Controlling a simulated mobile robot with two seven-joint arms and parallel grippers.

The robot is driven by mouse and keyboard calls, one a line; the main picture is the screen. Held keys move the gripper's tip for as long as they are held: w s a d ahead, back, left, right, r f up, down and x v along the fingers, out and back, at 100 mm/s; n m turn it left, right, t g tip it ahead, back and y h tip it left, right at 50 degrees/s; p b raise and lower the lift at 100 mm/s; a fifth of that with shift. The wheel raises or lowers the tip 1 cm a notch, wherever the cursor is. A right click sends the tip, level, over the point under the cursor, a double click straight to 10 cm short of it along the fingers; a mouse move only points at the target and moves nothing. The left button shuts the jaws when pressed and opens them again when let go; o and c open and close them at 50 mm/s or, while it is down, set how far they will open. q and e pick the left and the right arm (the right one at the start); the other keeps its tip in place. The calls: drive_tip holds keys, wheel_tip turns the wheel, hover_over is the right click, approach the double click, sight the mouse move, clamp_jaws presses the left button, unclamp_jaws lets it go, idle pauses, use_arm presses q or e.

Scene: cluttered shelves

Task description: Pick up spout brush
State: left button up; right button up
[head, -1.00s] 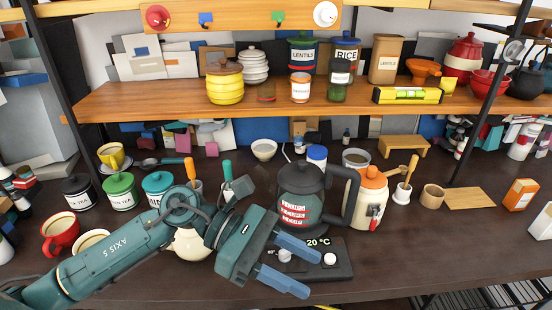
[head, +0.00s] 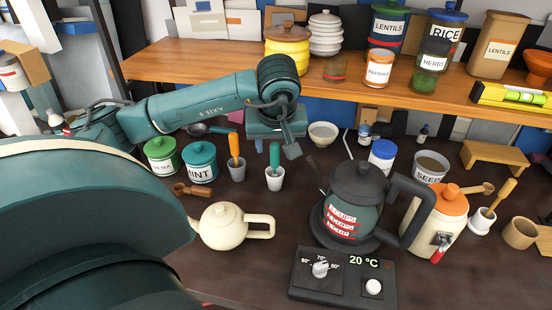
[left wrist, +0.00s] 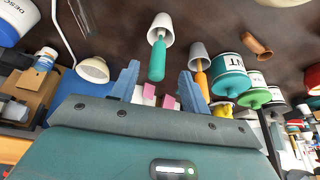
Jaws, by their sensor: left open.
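Two slim handles stand upright in small cups, one teal (head: 274,154) and one orange (head: 234,146). A third tool with a wooden handle (head: 505,190) stands in a white holder at the right. Which one is the spout brush I cannot tell; the bristles are hidden. My left gripper (head: 275,142) is above and behind the teal handle, its fingers partly hidden in the head view. In the left wrist view its two blue fingers are apart and empty, and the teal handle (left wrist: 157,62) lies ahead between them, apart from them. My right gripper is not in view.
A cream teapot (head: 222,226) stands in front of the cups. A dark kettle (head: 357,185) and its control base (head: 338,280) are to the right. Green (head: 161,155) and teal (head: 199,162) jars stand at the left. The wooden shelf (head: 200,58) is close above and behind my arm.

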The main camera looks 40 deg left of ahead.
sight(275, 154)
use_arm(q)
drive_tip(key=shift+w+a+f, duration=0.15)
drive_tip(key=shift+w+f, duration=0.05)
drive_tip(key=shift+f, duration=0.35)
drive_tip(key=x, duration=0.5)
drive_tip(key=shift+w+r+p, duration=0.1)
drive_tip(key=shift+p, duration=0.3)
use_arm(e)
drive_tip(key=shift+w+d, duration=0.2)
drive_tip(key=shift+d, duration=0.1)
use_arm(q)
drive_tip(key=shift+c, duration=0.4)
clamp_jaws()
